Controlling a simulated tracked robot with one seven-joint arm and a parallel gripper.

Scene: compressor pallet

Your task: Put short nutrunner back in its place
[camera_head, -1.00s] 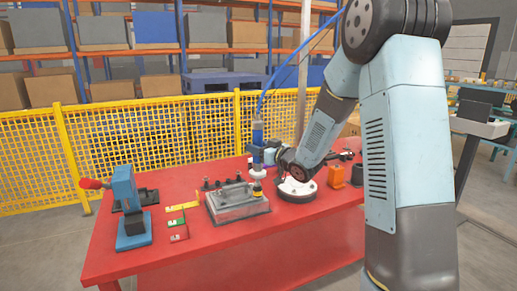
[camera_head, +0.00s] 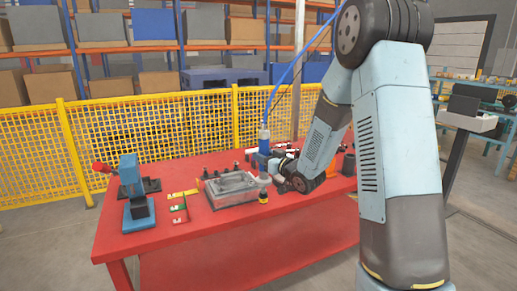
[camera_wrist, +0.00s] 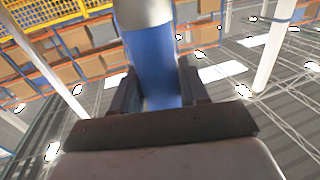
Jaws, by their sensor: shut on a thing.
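The short nutrunner (camera_head: 264,146) is upright in the head view, with a blue body and a blue hose rising from its top. Its pale lower part with a dark and yellow end shows below my gripper, beside the right end of the grey fixture. I cannot tell whether that end touches anything. My gripper (camera_head: 271,161) is shut around the blue body. In the wrist view, the nutrunner's blue body (camera_wrist: 152,62) sits between my two dark fingers (camera_wrist: 155,90). Its place cannot be made out.
The grey metal fixture (camera_head: 232,190) stands on the red table (camera_head: 215,250). A blue press-like device (camera_head: 135,190) with a red handle stands at left. Small coloured gauges (camera_head: 180,208) lie between them. A yellow fence (camera_head: 165,125) runs behind.

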